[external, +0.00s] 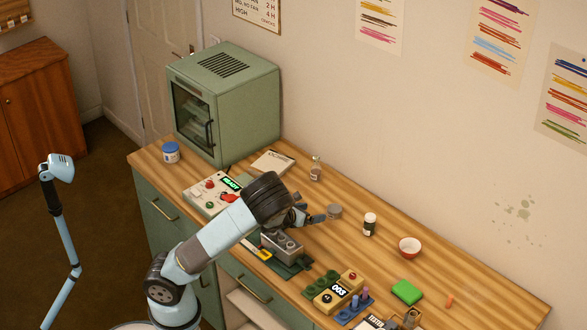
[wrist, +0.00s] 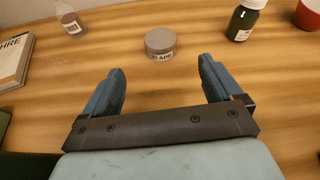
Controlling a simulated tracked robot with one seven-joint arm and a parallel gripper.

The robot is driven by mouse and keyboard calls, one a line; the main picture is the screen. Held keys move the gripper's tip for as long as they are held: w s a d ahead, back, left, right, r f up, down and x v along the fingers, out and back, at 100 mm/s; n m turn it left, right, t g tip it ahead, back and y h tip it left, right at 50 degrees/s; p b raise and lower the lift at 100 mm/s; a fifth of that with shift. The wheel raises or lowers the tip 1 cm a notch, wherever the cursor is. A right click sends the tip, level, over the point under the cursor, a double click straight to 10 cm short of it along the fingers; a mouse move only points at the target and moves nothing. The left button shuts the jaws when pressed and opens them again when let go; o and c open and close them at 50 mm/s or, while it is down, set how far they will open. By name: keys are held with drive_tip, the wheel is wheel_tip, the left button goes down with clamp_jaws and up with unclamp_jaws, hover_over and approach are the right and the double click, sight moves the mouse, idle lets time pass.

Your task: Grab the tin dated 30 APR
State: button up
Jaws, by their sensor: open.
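A round grey tin (wrist: 160,43) stands on the table ahead of my gripper in the wrist view. Its label (wrist: 161,56) faces me and reads something like "30 APR", with the first characters hard to make out. In the external view the tin (external: 334,211) stands just right of my fingertips. My gripper (wrist: 160,72) has its two blue fingers spread wide with nothing between them. The tin is beyond the fingertips, roughly centred between them and apart from both. In the external view my gripper (external: 318,215) is partly hidden by my wrist.
A clear bottle (wrist: 70,20) stands left of the tin; a dark green jar (wrist: 243,20) and a red bowl (wrist: 309,14) stand right. A book (wrist: 14,60) lies far left. A green cabinet oven (external: 225,100) stands at the back left. Bare wood surrounds the tin.

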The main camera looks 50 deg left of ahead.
sight(333, 209)
drive_tip(key=shift+d+f+m, duration=0.1)
drive_tip(key=shift+d+m, duration=0.05)
drive_tip(key=shift+m, duration=0.55)
drive_tip(key=shift+w+f, duration=0.1)
drive_tip(key=shift+w, duration=0.25)
drive_tip(key=x, duration=0.7)
drive_tip(key=shift+w+f, duration=0.2)
drive_tip(key=shift+w, duration=0.15)
drive_tip(key=shift+x, duration=2.65)
drive_tip(key=shift+c, duration=0.4)
drive_tip(key=c, duration=1)
